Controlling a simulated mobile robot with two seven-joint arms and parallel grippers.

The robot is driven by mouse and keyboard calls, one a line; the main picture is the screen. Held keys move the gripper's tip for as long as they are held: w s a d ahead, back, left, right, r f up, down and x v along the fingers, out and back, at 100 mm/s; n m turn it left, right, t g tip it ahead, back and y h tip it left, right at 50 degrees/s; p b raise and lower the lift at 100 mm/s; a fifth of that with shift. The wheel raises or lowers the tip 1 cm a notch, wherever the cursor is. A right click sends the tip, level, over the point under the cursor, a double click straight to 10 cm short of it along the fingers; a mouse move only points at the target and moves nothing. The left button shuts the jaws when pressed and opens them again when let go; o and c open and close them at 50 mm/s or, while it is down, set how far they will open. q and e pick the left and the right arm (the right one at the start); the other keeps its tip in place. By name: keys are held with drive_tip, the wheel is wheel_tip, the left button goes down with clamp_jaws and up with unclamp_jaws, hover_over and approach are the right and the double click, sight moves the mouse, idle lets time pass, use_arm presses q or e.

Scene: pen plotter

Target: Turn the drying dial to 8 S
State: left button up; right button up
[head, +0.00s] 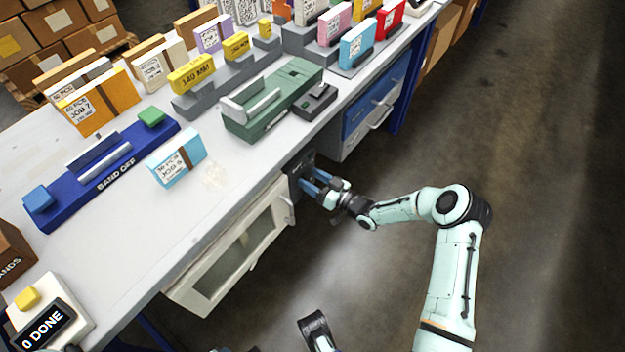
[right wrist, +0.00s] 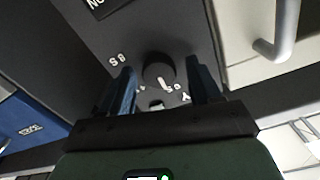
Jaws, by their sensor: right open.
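The drying dial (right wrist: 158,70) is a round black knob on a dark panel (right wrist: 95,45); the panel also shows in the head view (head: 297,165) below the bench's front edge. In the right wrist view, a white "8 S" mark (right wrist: 117,60) stands upside down left of the knob. Other small white marks lie below the knob, partly hidden. The dial's setting cannot be read. My right gripper (head: 312,180) is open in front of the panel. Its blue fingers stand on either side of the knob in the right wrist view (right wrist: 166,85); contact cannot be told.
A cream cabinet (head: 190,290) hangs left of the panel, its handle (right wrist: 284,35) close by in the right wrist view. Blue drawers (head: 358,122) are on the right. The bench top (head: 215,205) carries a blue bander (head: 60,205), a green device (head: 290,85) and several packs.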

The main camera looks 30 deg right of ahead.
drive_tip(key=c, duration=1.1)
drive_tip(key=shift+o, duration=0.2)
drive_tip(key=shift+m, duration=0.4)
drive_tip(key=m, duration=0.4)
drive_tip(key=shift+d+m, duration=0.15)
drive_tip(key=shift+m, duration=0.15)
drive_tip(key=m, duration=0.6)
drive_tip(key=shift+f, duration=0.2)
drive_tip(key=m, duration=0.6)
drive_tip(key=shift+f+m, duration=0.1)
drive_tip(key=shift+m, duration=0.2)
use_arm(q)
drive_tip(key=shift+w+a+f, duration=0.2)
drive_tip(key=shift+w+f, duration=0.05)
drive_tip(key=shift+w, duration=0.15)
use_arm(e)
drive_tip(key=m, duration=0.5)
drive_tip(key=shift+f+m, duration=0.15)
drive_tip(key=shift+m, duration=0.55)
